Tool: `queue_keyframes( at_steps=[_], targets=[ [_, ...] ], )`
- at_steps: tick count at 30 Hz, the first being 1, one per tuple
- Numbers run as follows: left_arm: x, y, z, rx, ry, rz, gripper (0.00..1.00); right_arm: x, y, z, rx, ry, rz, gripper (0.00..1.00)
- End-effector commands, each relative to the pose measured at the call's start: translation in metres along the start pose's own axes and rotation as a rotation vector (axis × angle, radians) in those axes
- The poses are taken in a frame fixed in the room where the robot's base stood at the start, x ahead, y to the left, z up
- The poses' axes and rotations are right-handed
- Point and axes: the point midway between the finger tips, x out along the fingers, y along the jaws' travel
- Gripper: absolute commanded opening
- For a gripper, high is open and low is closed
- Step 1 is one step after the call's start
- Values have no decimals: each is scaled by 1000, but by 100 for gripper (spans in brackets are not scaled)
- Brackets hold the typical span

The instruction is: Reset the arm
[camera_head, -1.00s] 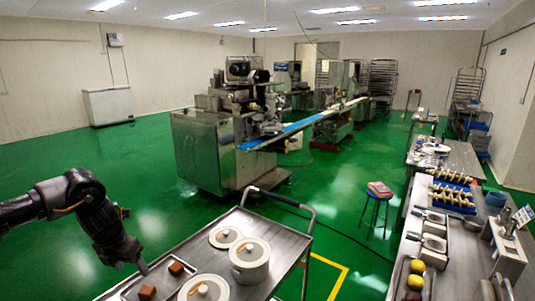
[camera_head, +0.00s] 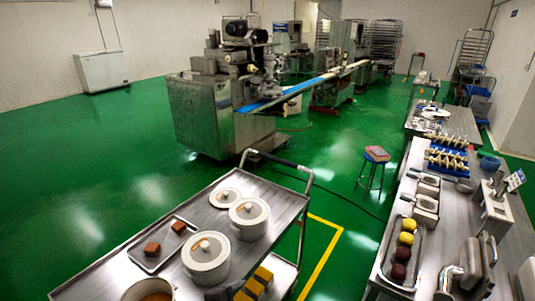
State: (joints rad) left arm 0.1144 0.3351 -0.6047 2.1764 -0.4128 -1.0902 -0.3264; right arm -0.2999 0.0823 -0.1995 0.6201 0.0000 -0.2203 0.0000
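Neither of my grippers shows in the head view, and no part of my arms can be made out for sure. The steel cart (camera_head: 112,276) stands in front of me. White lidded pots (camera_head: 206,262) stand to the right of the tray, and a pot with orange-brown contents (camera_head: 150,291) is cut off by the bottom edge.
A steel table (camera_head: 437,238) on the right bears a tray of round yellow and dark red items (camera_head: 406,239). A stool (camera_head: 376,155) stands between cart and table. The encrusting machine (camera_head: 215,110) is beyond the cart. Green floor (camera_head: 90,200) is open on the left.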

Motion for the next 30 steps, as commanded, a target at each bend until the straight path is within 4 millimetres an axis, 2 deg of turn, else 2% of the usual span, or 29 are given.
queue_keyframes(
  at_steps=[1,3,6,12,19,20,21,26,30],
  targets=[
    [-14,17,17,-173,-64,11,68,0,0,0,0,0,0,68],
    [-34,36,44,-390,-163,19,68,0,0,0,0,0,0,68],
    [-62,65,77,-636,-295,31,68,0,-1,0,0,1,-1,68],
    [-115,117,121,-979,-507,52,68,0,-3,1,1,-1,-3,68],
    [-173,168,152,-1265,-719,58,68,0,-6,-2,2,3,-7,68],
    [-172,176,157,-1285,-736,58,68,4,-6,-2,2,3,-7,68],
    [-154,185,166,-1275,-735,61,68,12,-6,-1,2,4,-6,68],
    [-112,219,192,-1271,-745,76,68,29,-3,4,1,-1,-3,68],
    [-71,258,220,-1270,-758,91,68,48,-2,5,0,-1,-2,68]
  ],
)
